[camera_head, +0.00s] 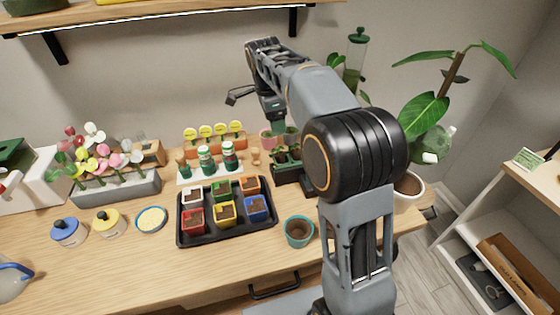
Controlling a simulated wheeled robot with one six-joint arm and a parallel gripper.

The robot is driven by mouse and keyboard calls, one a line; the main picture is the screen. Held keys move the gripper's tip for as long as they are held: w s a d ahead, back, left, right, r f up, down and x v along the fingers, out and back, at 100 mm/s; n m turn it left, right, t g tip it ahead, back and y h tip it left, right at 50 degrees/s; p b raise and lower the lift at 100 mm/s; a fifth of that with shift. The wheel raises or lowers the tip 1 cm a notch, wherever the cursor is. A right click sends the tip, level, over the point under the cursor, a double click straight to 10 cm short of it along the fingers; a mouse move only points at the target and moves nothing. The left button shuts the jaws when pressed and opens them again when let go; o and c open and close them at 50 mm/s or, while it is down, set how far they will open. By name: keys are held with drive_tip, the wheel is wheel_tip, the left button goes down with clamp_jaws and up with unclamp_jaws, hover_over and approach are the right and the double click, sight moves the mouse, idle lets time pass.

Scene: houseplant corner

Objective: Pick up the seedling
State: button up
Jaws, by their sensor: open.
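Green seedlings (285,154) stand in a small black tray (290,176) at the back of the bench, right of centre. My arm partly covers this tray's right side, so I cannot tell how many seedlings it holds. My gripper (274,116) points down above and slightly behind the seedlings. It is open and appears apart from them. The fingertips are small and hard to make out against the pots behind.
A black tray (184,238) of coloured pots lies in front, with a teal pot (299,231) to its right. Bottles (206,158) and yellow-topped markers (205,131) stand left of the seedlings. A large potted plant (425,112) stands right. A shelf (150,16) hangs above.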

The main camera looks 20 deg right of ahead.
hover_over(280, 154)
drive_tip(key=f, duration=0.6)
drive_tip(key=shift+w+a+f, duration=0.2)
drive_tip(key=shift+w+a, duration=0.05)
drive_tip(key=shift+w, duration=0.05)
drive_tip(key=shift+s+d+f+b, duration=0.1)
drive_tip(key=shift+d+f+b, duration=0.05)
drive_tip(key=shift+f, duration=1.15)
drive_tip(key=shift+s+d+f+b, duration=0.1)
drive_tip(key=shift+f+b, duration=0.05)
drive_tip(key=shift+f, duration=1.15)
drive_tip(key=shift+c, duration=0.4)
drive_tip(key=c, duration=0.9)
